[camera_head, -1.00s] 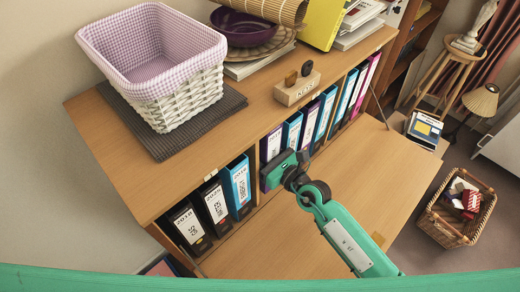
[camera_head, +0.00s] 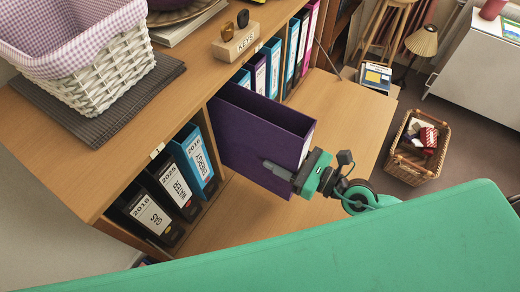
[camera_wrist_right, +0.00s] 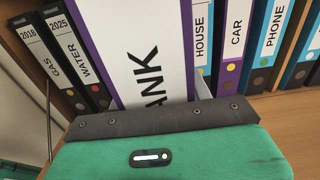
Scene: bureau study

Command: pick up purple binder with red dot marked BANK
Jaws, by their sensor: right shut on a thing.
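The purple binder (camera_head: 250,135) sticks far out of the bureau's binder row, its inner end still between the shelf dividers in the head view. My right gripper (camera_head: 282,171) is shut on its outer spine end; one dark finger lies along the purple side. In the right wrist view the binder (camera_wrist_right: 140,45) stands close, its white label showing "ANK". The rest of the label and any dot are hidden by the gripper. My left gripper is not in view.
Black binders (camera_head: 148,213) and a blue binder (camera_head: 196,160) stand left of it. Another purple binder, CAR (camera_wrist_right: 237,45), with a yellow dot, is to the right. The wooden desk surface (camera_head: 335,115) is clear. A white basket (camera_head: 100,70) and KEYS block (camera_head: 236,44) sit on top.

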